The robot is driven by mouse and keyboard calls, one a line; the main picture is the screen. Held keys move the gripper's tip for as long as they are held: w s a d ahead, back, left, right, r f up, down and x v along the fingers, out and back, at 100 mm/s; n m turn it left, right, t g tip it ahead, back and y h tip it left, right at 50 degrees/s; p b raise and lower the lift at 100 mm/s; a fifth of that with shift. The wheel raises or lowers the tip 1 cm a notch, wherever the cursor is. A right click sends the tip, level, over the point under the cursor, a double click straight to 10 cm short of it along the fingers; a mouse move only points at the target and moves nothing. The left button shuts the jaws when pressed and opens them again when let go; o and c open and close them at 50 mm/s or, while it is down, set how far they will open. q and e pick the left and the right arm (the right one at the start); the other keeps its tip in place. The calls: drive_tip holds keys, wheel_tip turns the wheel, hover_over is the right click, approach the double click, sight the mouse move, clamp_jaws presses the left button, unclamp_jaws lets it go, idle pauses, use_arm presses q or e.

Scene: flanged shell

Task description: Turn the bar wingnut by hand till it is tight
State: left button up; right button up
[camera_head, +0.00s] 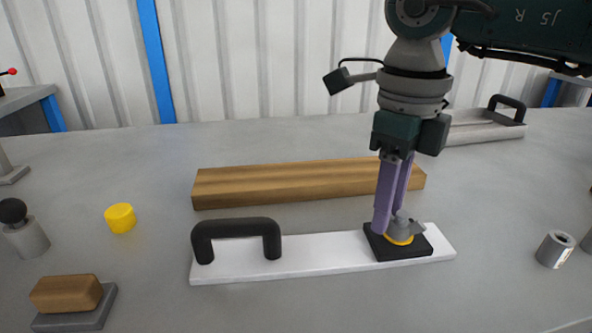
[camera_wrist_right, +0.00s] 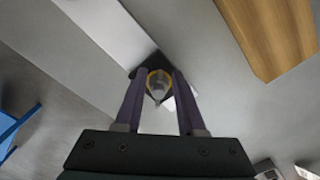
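The bar wingnut (camera_head: 404,227) is a small grey piece on a yellow ring, on a black square block at the right end of a white plate (camera_head: 310,257). In the right wrist view the wingnut (camera_wrist_right: 158,88) shows between the fingertips. My right gripper (camera_head: 392,222) points down at it from above, with its purple fingers at the wingnut. In the wrist view the fingers (camera_wrist_right: 160,84) stand apart on either side, with gaps seen beside the wingnut, so the gripper looks open. The fingers hide part of the wingnut in the head view. My left gripper is out of view.
A black handle (camera_head: 236,238) stands on the plate's left part. A wooden beam (camera_head: 290,184) lies behind the plate. A yellow cylinder (camera_head: 120,218), a wooden-topped block (camera_head: 68,295) and a black-knobbed cylinder (camera_head: 27,238) stand at left.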

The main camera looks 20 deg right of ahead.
drive_tip(key=shift+c, duration=0.4)
clamp_jaws()
drive_tip(key=shift+r+m+p, duration=0.1)
drive_tip(key=shift+m+p, duration=0.2)
drive_tip(key=shift+m, duration=0.4)
drive_tip(key=shift+o, duration=0.4)
unclamp_jaws()
drive_tip(key=shift+d, duration=0.1)
